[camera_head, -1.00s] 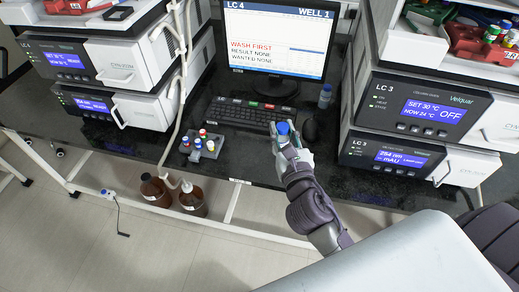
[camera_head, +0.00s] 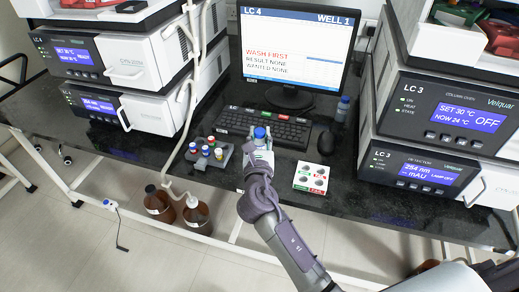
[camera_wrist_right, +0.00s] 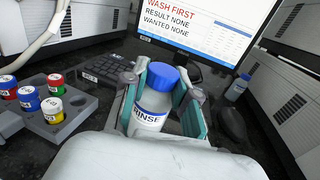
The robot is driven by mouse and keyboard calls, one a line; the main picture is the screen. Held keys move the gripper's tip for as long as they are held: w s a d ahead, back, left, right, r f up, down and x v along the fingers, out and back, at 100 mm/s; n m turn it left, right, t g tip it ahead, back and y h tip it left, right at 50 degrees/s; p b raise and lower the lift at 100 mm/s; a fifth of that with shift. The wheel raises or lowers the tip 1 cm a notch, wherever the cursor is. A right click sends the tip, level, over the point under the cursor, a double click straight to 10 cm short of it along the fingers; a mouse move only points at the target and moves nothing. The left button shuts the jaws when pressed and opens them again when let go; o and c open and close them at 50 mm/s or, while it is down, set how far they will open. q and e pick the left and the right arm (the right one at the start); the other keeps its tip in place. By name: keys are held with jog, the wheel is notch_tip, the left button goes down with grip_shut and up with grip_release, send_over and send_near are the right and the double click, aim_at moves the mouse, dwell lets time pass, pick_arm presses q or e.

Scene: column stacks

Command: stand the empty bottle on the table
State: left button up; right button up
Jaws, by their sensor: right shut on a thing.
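A bottle with a blue cap (camera_head: 261,133) is held upright in my right gripper (camera_head: 259,152) over the black table (camera_head: 345,185), in front of the keyboard. In the right wrist view this bottle (camera_wrist_right: 152,108) is white, with a label reading RINSE, and stands between the two finger pads. My right gripper is shut on it. Whether the bottle's base touches the table is hidden. I cannot see whether it is empty. A second small bottle with a blue cap (camera_head: 343,108) stands right of the monitor; it also shows in the right wrist view (camera_wrist_right: 238,87). My left gripper is out of view.
A grey vial rack (camera_head: 209,153) with coloured caps stands left of the held bottle. Behind are the keyboard (camera_head: 240,122), mouse (camera_head: 325,142) and monitor (camera_head: 290,55). Instrument stacks flank both sides. Brown bottles (camera_head: 196,216) stand below the table.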

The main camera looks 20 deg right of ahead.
aim_at(260, 146)
jog(key=shift+f+b, duration=0.7)
jog(key=shift+f, duration=1.3)
jog(key=shift+f, duration=0.15)
jog(key=o, duration=0.8)
jog(key=shift+o, duration=0.2)
jog(key=v, duration=1.2)
